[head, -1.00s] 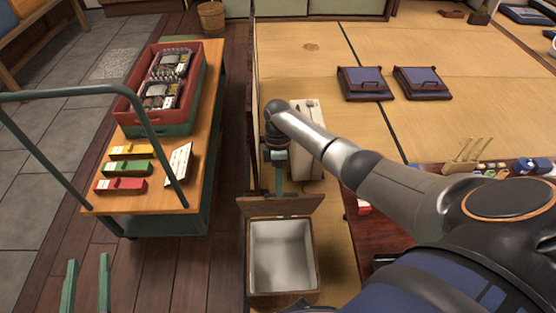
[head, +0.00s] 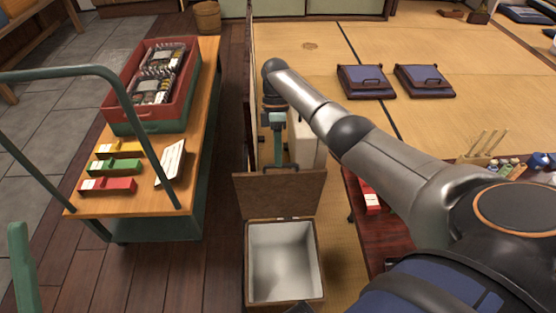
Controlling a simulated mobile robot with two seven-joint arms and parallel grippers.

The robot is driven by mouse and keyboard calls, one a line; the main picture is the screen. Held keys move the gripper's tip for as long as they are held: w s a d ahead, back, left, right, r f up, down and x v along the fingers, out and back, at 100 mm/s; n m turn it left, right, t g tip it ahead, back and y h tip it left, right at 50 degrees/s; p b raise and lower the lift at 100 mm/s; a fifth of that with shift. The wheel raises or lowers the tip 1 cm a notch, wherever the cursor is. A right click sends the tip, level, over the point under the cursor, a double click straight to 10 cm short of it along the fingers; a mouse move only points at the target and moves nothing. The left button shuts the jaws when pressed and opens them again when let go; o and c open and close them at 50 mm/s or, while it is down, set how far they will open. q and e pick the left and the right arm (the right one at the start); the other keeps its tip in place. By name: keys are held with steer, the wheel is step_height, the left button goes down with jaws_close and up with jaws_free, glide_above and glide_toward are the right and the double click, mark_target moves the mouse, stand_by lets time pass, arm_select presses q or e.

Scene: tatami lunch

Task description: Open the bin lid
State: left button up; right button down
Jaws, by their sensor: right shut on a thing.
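The bin (head: 252,265) stands at the bottom centre of the head view, its pale inside empty and facing up. Its brown wooden lid (head: 280,192) is raised to near upright at the bin's far edge. A dark handle (head: 284,169) is at the lid's upper edge. My right gripper (head: 281,163) reaches down from above and is shut on this handle; its fingertips are partly hidden by the lid.
A wooden cart (head: 135,200) with a green rail, a red crate (head: 118,108) and coloured boxes stands left of the bin. A low dark red table (head: 385,240) is at the right. A thin upright panel stands behind the bin. Dark floor between cart and bin is clear.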

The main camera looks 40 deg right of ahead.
step_height(320, 180, down, 3)
steer(key=shift+w+r+b, duration=0.1)
steer(key=shift+w+b, duration=0.05)
steer(key=shift+b, duration=0.3)
arm_select(q)
steer(key=f, duration=0.1)
steer(key=w+f, duration=0.1)
steer(key=shift+d+f+n, duration=0.2)
steer(key=shift+f+n, duration=0.1)
steer(key=shift+f, duration=0.05)
arm_select(e)
steer(key=shift+w+d+r+g, duration=0.1)
steer(key=shift+w+d+g, duration=0.2)
arm_select(q)
steer(key=shift+d, duration=0.1)
arm_select(e)
steer(key=shift+d, duration=0.1)
steer(key=c, duration=1.2)
jaws_free()
steer(key=shift+d, duration=0.1)
steer(key=o, duration=0.3)
steer(key=shift+r, duration=0.15)
arm_select(q)
steer(key=shift+r, duration=0.1)
